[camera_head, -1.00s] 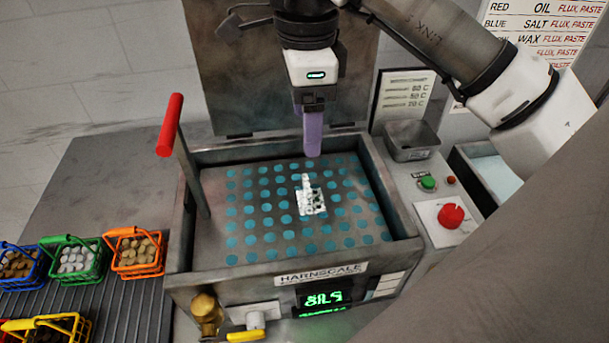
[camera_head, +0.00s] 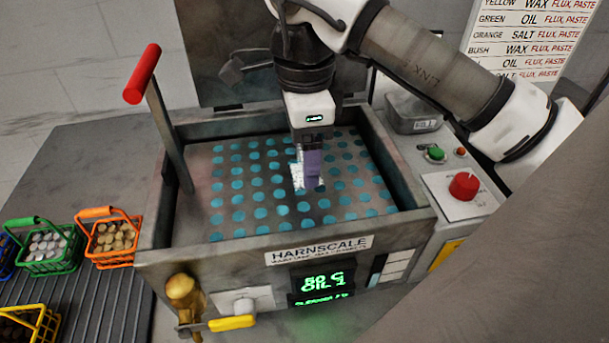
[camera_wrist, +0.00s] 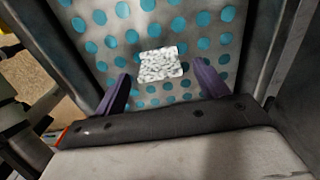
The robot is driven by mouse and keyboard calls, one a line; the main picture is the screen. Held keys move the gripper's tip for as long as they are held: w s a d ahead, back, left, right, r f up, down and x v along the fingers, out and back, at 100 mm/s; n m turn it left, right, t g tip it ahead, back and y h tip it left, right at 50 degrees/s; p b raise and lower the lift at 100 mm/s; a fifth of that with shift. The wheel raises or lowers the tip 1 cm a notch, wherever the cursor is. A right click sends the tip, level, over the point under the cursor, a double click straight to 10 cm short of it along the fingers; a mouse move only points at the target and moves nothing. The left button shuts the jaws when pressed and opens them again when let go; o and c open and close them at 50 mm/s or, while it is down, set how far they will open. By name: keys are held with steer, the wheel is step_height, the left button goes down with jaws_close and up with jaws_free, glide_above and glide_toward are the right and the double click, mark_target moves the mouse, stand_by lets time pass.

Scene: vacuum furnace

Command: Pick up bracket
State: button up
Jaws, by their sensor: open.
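The bracket (camera_head: 297,176) is a small white, speckled piece on the teal-dotted floor of the furnace chamber (camera_head: 245,205). In the wrist view the bracket (camera_wrist: 158,65) shows as a flat, pale patch ahead of and between my fingers. My gripper (camera_head: 308,183) has purple fingers and points down into the chamber, and in the head view it partly hides the bracket. In the wrist view my gripper (camera_wrist: 163,90) is open, with its two fingers wide apart and nothing between them. I cannot tell how high the fingertips are above the floor.
The chamber's metal walls surround the work area. A red-topped lever (camera_head: 143,75) rises at its left. Baskets of pieces, one green (camera_head: 45,262) and one orange (camera_head: 108,258), stand on the left bench. A red knob (camera_head: 464,186) and a grey bin (camera_head: 413,113) are on the right.

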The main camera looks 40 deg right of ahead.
step_height(320, 180, down, 2)
steer(key=shift+f+b, duration=0.15)
steer(key=shift+b, duration=0.2)
steer(key=c, duration=1.3)
steer(key=shift+r, duration=0.25)
step_height(320, 180, up, 20)
steer(key=p, duration=1.3)
steer(key=shift+f+p, duration=0.1)
steer(key=shift+p, duration=0.3)
